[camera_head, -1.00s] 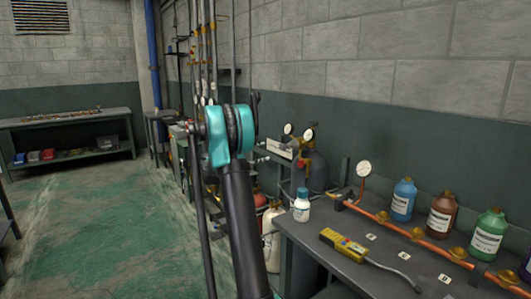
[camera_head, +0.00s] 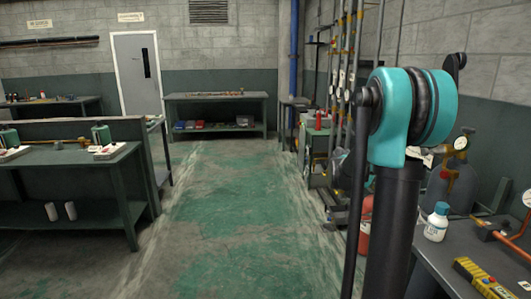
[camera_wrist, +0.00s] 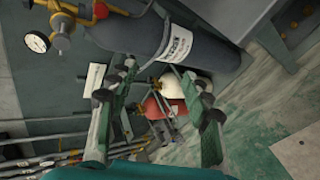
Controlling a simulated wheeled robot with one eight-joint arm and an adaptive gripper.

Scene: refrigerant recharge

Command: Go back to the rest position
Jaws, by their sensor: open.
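My gripper (camera_wrist: 158,105) shows in the wrist view with its two green fingers spread wide apart and nothing between them. Beyond the fingers are a grey gas cylinder (camera_wrist: 185,45), a white bottle (camera_wrist: 172,87) and a red one (camera_wrist: 160,108), all apart from the fingers as far as I can tell. In the head view my teal and black arm joint stands up at the right, and the gripper itself is out of that view.
A left bench (camera_head: 110,178) and a far bench (camera_head: 215,101) border the clear green floor (camera_head: 225,205).

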